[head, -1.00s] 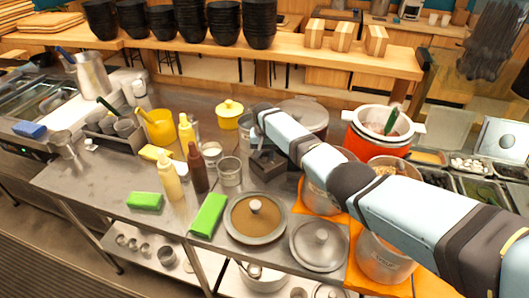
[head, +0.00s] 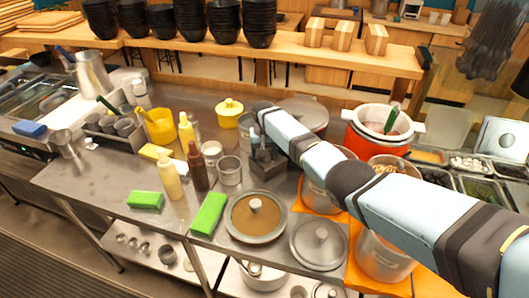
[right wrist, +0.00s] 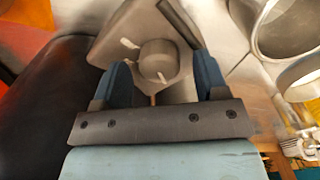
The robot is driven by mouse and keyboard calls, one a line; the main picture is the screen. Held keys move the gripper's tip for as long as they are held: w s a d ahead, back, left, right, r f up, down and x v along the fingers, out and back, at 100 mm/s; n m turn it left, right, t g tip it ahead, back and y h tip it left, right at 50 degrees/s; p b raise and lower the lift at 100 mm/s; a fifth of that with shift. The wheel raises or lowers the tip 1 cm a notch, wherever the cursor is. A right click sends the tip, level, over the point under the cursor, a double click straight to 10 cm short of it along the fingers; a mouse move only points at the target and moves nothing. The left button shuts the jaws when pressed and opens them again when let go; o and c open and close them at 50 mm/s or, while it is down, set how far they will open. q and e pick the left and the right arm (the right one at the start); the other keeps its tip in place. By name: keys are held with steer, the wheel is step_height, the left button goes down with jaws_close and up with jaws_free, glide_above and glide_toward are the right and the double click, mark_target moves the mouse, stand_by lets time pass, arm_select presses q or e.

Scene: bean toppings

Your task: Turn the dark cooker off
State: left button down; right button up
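The dark cooker (head: 306,110) with a grey lid stands at the back of the counter, left of the orange cooker. My right forearm hides much of its front, and I cannot make out its switch. In the right wrist view, a black curved body at the left appears to be this cooker (right wrist: 42,115). My right gripper (head: 262,143) hangs beside it. Its blue fingers (right wrist: 163,78) are spread with nothing clearly held, over a grey holder (right wrist: 120,40) with a round part in it. My left gripper is not in view.
The orange cooker (head: 366,138) stands to the right. The square holder (head: 268,166) is below my right gripper, with metal cups (head: 229,172) left of it. Sauce bottles (head: 170,177) and a yellow lidded pot (head: 229,112) are nearby.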

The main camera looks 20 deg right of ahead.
step_height(320, 180, up, 14)
stand_by(0.7)
steer(key=shift+f, duration=0.2)
